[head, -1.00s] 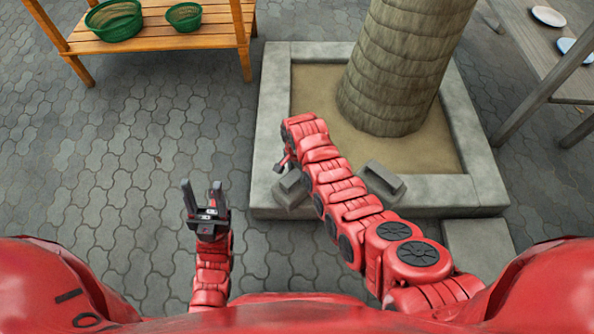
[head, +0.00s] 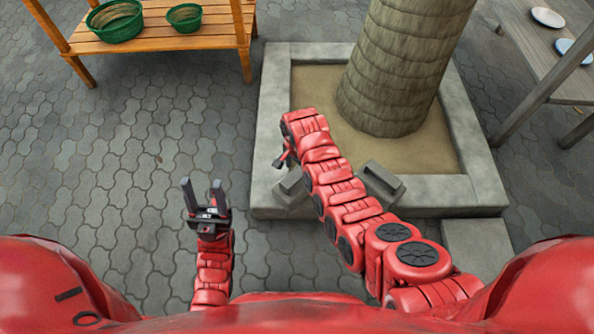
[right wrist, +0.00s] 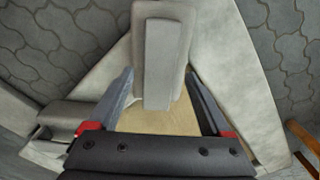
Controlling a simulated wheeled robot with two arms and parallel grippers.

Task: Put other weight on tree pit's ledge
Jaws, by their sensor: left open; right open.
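The tree pit's stone ledge (head: 275,110) surrounds sand and a thick trunk. One grey block-shaped weight (head: 292,187) sits on the near left part of the ledge, partly hidden by my right arm. A second grey weight (head: 385,180) sits on the near ledge to the right of that arm. My right gripper (head: 282,160) is open just beyond the left weight, mostly hidden by its arm. In the right wrist view its open fingers (right wrist: 159,76) lie either side of one weight's raised bar (right wrist: 157,62); contact is not visible. My left gripper (head: 204,194) is open and empty above the paving.
The other weight shows at the left of the right wrist view (right wrist: 78,118). A wooden shelf (head: 165,38) with green baskets stands at the back left. A grey table (head: 545,70) with plates is at the right. A low stone block (head: 478,243) adjoins the pit.

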